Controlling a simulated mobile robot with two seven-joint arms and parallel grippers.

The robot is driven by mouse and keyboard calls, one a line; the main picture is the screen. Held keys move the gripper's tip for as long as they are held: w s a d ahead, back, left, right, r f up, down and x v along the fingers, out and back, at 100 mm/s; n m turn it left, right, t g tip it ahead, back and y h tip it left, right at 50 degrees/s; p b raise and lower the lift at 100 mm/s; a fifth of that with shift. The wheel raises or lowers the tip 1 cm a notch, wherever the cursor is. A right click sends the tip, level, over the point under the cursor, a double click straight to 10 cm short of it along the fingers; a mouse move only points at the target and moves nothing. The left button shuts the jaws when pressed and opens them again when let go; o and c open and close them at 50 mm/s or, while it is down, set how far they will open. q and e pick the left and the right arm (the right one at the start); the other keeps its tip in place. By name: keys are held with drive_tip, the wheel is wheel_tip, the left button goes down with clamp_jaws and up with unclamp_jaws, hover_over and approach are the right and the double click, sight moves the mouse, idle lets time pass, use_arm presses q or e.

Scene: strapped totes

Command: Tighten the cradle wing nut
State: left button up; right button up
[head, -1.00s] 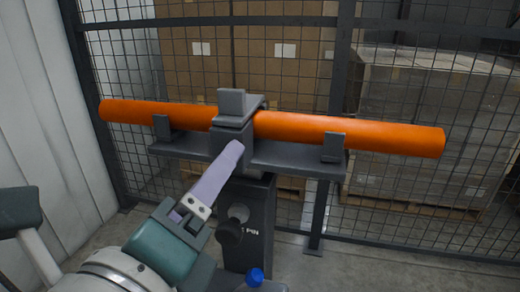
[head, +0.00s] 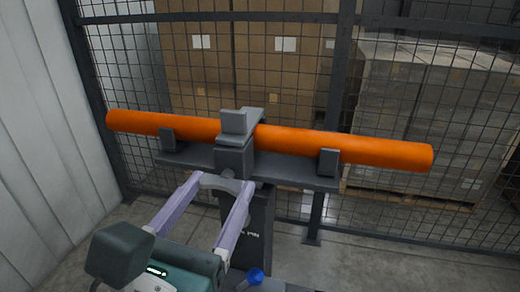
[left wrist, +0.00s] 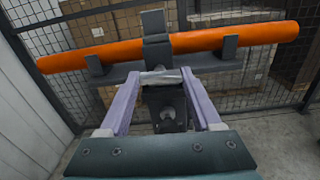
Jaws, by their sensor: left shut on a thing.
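An orange tube (head: 350,148) lies across a dark grey cradle (head: 290,172) on a post, under a clamp block (head: 234,125). The grey wing nut (head: 226,184) sits on the near face of the clamp, its wings roughly level. My left gripper (head: 222,185) is shut on the wing nut, with its two lilac fingers apart, one at each end of the wings. In the left wrist view the wing nut (left wrist: 160,77) spans between the fingertips. The nut's threaded part is mostly hidden. My right gripper is out of view.
The dark post (head: 250,225) stands below the cradle. A blue knob (head: 255,276) shows at the bottom of the head view. A wire mesh fence (head: 395,60) with boxes behind it stands behind the tube. A pale wall (head: 35,110) is at the left.

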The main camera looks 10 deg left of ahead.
use_arm(q)
drive_tip(key=m+p, duration=0.2)
drive_tip(key=m, duration=0.2)
drive_tip(key=shift+r+m, duration=0.1)
drive_tip(key=shift+m, duration=0.2)
drive_tip(key=m+p, duration=0.1)
drive_tip(key=m, duration=0.2)
drive_tip(key=shift+m+p, duration=0.3)
drive_tip(key=shift+p, duration=0.05)
drive_tip(key=m+p, duration=0.1)
drive_tip(key=m, duration=0.3)
drive_tip(key=shift+p, duration=0.35)
drive_tip(key=shift+m+p, duration=0.55)
drive_tip(key=shift+m, duration=1.25)
drive_tip(key=o, duration=1.4)
